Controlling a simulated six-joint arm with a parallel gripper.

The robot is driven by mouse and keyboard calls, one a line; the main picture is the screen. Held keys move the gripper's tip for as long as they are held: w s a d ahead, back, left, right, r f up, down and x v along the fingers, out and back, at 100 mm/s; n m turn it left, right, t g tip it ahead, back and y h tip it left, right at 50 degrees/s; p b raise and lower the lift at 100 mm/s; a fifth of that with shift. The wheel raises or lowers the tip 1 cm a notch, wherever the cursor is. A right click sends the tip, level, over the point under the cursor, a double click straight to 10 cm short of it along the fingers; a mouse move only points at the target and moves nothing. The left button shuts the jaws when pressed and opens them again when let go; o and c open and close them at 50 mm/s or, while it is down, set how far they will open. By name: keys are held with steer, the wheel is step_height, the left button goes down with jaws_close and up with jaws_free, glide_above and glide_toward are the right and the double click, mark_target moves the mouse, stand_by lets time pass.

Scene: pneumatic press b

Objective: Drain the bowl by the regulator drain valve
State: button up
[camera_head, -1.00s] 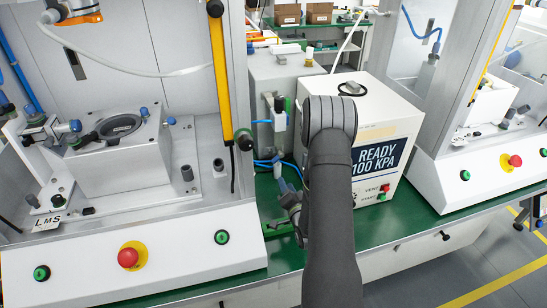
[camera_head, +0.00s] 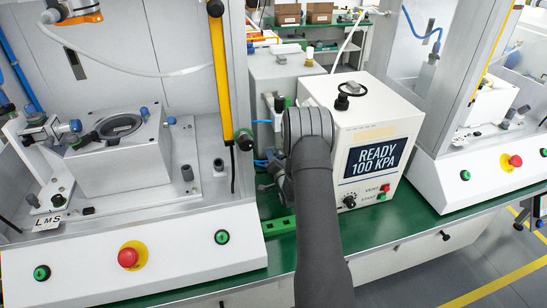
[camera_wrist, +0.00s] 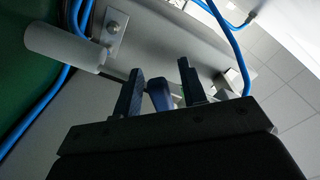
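My gripper (camera_wrist: 160,67) shows in the wrist view with two dark fingers apart. A small dark-blue piece (camera_wrist: 159,94) sits between the fingers, with a visible gap to the right finger; whether it touches the left one I cannot tell. It may be the drain valve, but its outline is too dark to be sure. A white cylinder (camera_wrist: 58,44) on a metal bracket (camera_wrist: 112,28) is at upper left. In the head view, the regulator unit (camera_head: 279,112) stands against the grey box, left of the READY box. My arm hides its lower part and most of my gripper.
The READY 100 KPA box (camera_head: 373,135) stands just right of my arm. A yellow-edged press post (camera_head: 222,80) and the left press station (camera_head: 120,150) are on the left. Blue hoses (camera_wrist: 72,45) run close by the fingers. A green bench strip (camera_head: 270,228) lies below.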

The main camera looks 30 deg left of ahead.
steer(key=shift+w+a, duration=0.25)
steer(key=shift+a, duration=0.05)
steer(key=shift+c, duration=0.5)
jaws_close()
steer(key=shift+r, duration=0.1)
steer(key=shift+s+a+r+m, duration=0.1)
steer(key=shift+r+m, duration=0.25)
steer(key=shift+m, duration=1)
steer(key=shift+s+a+r+m, duration=0.1)
steer(key=shift+r+m, duration=0.2)
steer(key=shift+m, duration=1.1)
steer(key=shift+s+a+r+m, duration=0.1)
steer(key=shift+r+m, duration=0.25)
steer(key=shift+m, duration=1)
